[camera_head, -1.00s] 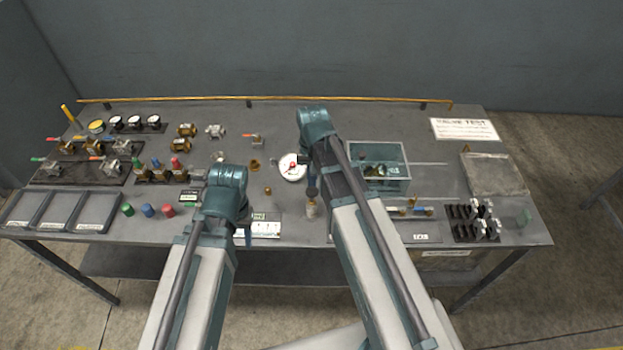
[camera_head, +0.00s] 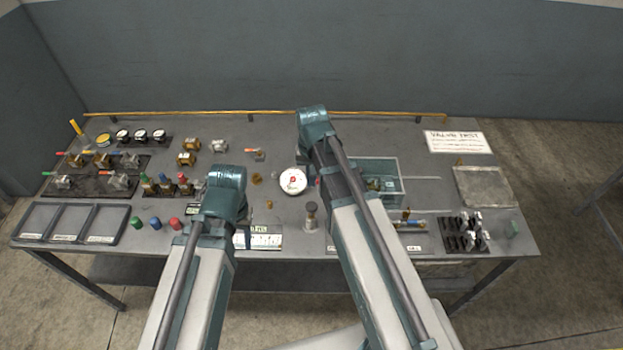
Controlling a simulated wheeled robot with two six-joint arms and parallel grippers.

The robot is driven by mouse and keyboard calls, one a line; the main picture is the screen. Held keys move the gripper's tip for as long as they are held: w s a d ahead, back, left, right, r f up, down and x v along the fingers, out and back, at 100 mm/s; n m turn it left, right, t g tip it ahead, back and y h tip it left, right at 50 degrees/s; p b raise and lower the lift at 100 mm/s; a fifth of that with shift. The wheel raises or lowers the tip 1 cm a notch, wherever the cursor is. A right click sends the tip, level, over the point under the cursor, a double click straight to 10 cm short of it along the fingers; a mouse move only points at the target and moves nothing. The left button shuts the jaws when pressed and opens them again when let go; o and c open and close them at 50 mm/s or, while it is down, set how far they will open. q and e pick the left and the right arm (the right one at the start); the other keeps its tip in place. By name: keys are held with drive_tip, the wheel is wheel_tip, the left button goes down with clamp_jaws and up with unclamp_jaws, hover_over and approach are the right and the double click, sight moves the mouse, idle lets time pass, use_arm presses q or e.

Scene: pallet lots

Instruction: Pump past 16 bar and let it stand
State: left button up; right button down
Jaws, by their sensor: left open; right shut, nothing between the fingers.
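A round white gauge (camera_head: 293,181) with a red mark at its centre faces up in the middle of the bench; its reading is too small to tell. A small grey cylinder with a dark top (camera_head: 311,216), perhaps the pump, stands in front of it. A clear-walled tank (camera_head: 388,166) is to the right, partly hidden by my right arm. My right gripper (camera_head: 317,182) is shut and empty between gauge and tank, mostly hidden behind its arm. My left gripper (camera_head: 246,237) is open and empty above a white card, left of the cylinder; its fingers are partly hidden.
Grey trays (camera_head: 70,222) and coloured caps (camera_head: 155,223) lie at the left, with several valves and gauges behind. A black rack (camera_head: 463,233), a flat grey plate (camera_head: 483,186) and a sign (camera_head: 456,141) are at the right. A brass rail runs along the back.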

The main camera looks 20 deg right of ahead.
sight(312, 207)
idle(0.4)
wheel_tip(312, 207, up, 3)
drive_tip(key=p, duration=0.3)
drive_tip(key=shift+d+r, duration=0.1)
drive_tip(key=shift+r, duration=0.1)
drive_tip(key=shift+w+f, duration=0.1)
wheel_tip(312, 207, down, 14)
drive_tip(key=b, duration=1.3)
drive_tip(key=shift+b, duration=0.35)
wheel_tip(312, 207, down, 4)
drive_tip(key=b, duration=0.3)
drive_tip(key=shift+b, duration=0.4)
drive_tip(key=shift+r, duration=0.3)
